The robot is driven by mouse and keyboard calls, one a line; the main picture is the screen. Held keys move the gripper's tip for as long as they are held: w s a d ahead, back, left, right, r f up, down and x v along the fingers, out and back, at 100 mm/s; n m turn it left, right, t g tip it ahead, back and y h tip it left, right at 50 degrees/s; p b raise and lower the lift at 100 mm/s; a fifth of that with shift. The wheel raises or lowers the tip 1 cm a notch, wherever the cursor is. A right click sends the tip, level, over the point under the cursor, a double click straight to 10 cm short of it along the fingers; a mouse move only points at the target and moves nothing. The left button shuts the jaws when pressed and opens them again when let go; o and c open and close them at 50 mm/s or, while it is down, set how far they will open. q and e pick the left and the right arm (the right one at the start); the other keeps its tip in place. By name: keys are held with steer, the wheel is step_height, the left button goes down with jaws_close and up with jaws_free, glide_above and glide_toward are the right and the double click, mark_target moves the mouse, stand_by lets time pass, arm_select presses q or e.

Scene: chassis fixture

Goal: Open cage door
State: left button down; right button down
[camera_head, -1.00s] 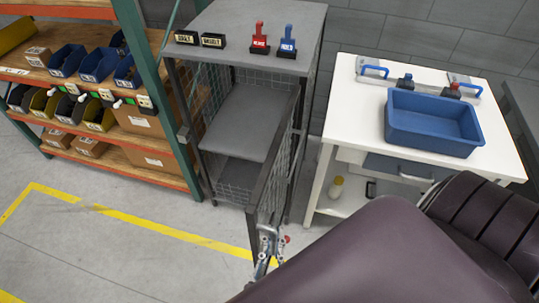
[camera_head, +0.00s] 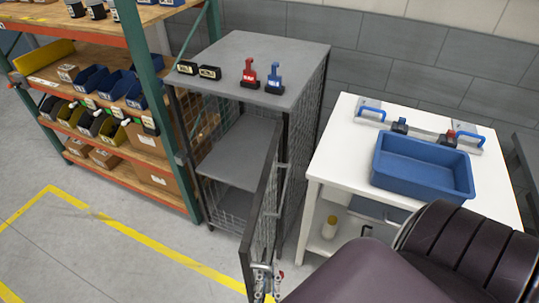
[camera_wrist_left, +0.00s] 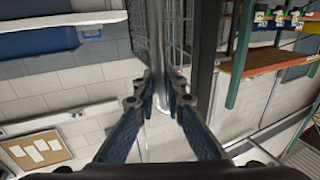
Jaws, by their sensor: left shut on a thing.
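The grey wire-mesh cage (camera_head: 308,120) stands in the middle of the head view, with a flat grey top. Its mesh door (camera_head: 262,205) is swung open toward me, and the grey shelf (camera_head: 240,155) inside shows. My left gripper (camera_head: 264,270) is at the low near edge of the door, partly cut off by my dark arm. In the left wrist view, its two fingers (camera_wrist_left: 162,108) are closed around a grey vertical bar (camera_wrist_left: 158,40) of the door. My right gripper is in neither view.
A rack with blue and yellow bins (camera_head: 90,78) stands left of the cage. A white table (camera_head: 335,150) with a blue tub (camera_head: 425,190) stands at right. Red and blue tagged pieces (camera_head: 250,75) stand on the cage top. Floor inside the yellow line (camera_head: 150,240) is clear.

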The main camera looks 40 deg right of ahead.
arm_select(q)
steer(key=shift+w+r, duration=0.2)
steer(key=shift+r, duration=0.05)
steer(key=c, duration=2.3)
jaws_free()
steer(key=shift+o, duration=0.2)
steer(key=shift+w+d+f, duration=0.1)
steer(key=shift+d+f, duration=0.1)
steer(key=shift+a, duration=0.1)
steer(key=v, duration=1.1)
steer(key=shift+s+a, duration=0.2)
steer(key=shift+s, duration=0.15)
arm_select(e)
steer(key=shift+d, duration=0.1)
arm_select(q)
steer(key=shift+f, duration=0.1)
